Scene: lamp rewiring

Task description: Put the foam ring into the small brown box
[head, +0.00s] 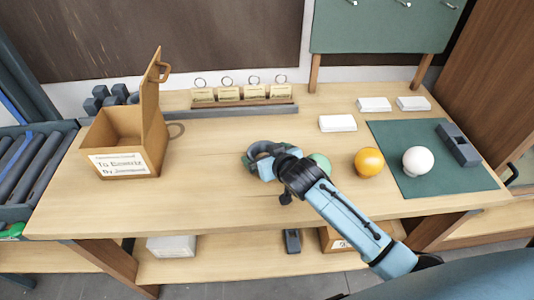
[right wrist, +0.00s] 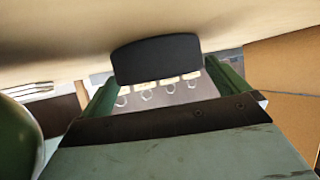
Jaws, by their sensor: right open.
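The small brown box (head: 125,148) stands open at the left of the bench in the head view, its lid raised and a white label on its front. A dark grey ring, which looks like the foam ring (head: 262,148), is at the tip of my right gripper (head: 260,165) near the middle of the bench. In the right wrist view a dark rounded block (right wrist: 155,60), apparently the ring's side, shows between the spread fingers of my right gripper (right wrist: 165,85). The gripper is open; contact with the ring cannot be told. My left gripper is out of view.
A green ball (head: 320,164) is partly hidden behind my right wrist. An orange ball (head: 369,162) and a white ball (head: 418,160) stand to the right, the white one on a green mat (head: 440,186). A card rack (head: 240,109) stands behind. The bench before the box is clear.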

